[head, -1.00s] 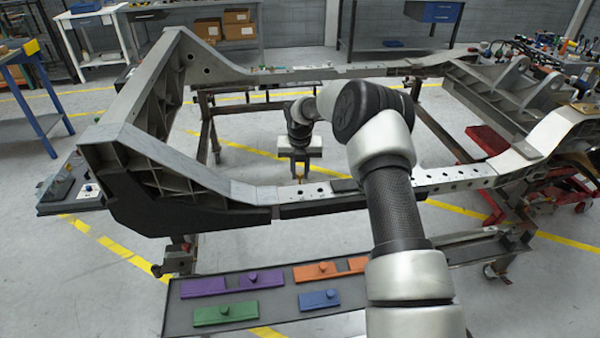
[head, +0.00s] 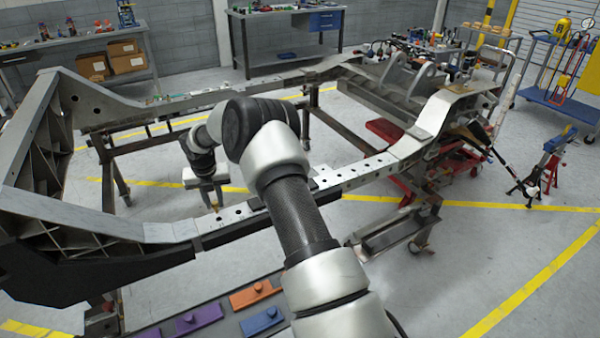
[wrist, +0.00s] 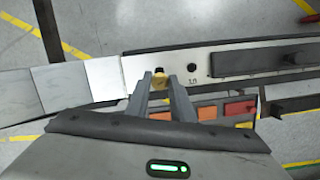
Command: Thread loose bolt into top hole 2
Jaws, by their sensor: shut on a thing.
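My gripper (wrist: 159,80) is shut on the loose bolt (wrist: 159,86), a small brass-coloured piece between the fingertips in the wrist view. A dark round spot, a hole or the bolt's dark end, shows just beyond the fingertips; I cannot tell which. The near chassis rail (wrist: 110,75) has a pale plate, with another dark hole (wrist: 192,69) to the right beside a small printed mark. In the head view my gripper (head: 216,203) points down at the near rail's holed top (head: 235,214). Whether the bolt touches the rail is not clear.
A dark flat bar (wrist: 255,61) lies on the rail right of the holes. A tray below the rail holds purple (head: 193,320), orange (head: 255,294) and blue (head: 262,320) blocks.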

